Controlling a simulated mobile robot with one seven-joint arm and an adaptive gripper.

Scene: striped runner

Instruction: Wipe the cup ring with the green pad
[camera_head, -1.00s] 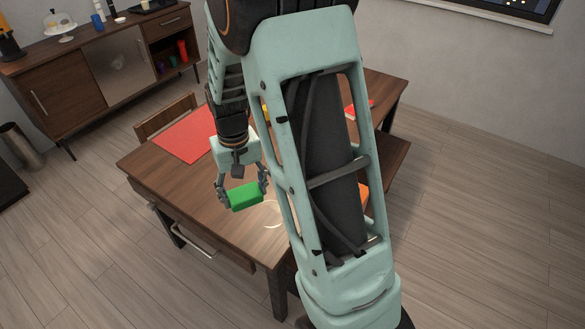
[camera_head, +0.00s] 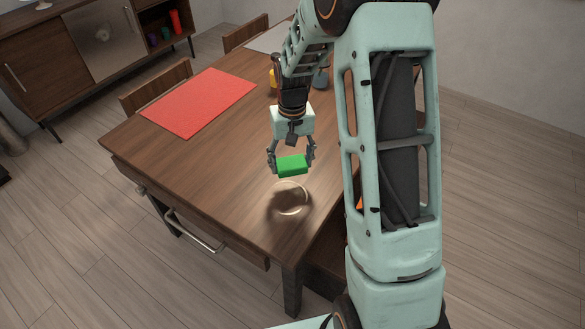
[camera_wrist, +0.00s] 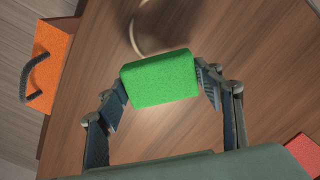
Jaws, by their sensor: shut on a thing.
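The green pad (camera_head: 292,166) is a small bright green block held between the fingers of my gripper (camera_head: 291,160). In the wrist view the pad (camera_wrist: 160,78) fills the gap between the two fingers. The cup ring (camera_head: 305,204) is a pale circular mark on the wooden table (camera_head: 215,150), just in front of the pad. A dark shadow falls over its left part. In the wrist view part of the ring (camera_wrist: 133,38) shows beyond the pad, which hides the rest. The pad appears to be held above the table, apart from the ring.
A red mat (camera_head: 200,102) lies on the table at the left. A yellow object (camera_head: 272,79) and a dark bluish object (camera_head: 320,78) stand behind my gripper. An orange thing with a dark handle (camera_wrist: 44,65) is beyond the table edge. The table's front left is bare.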

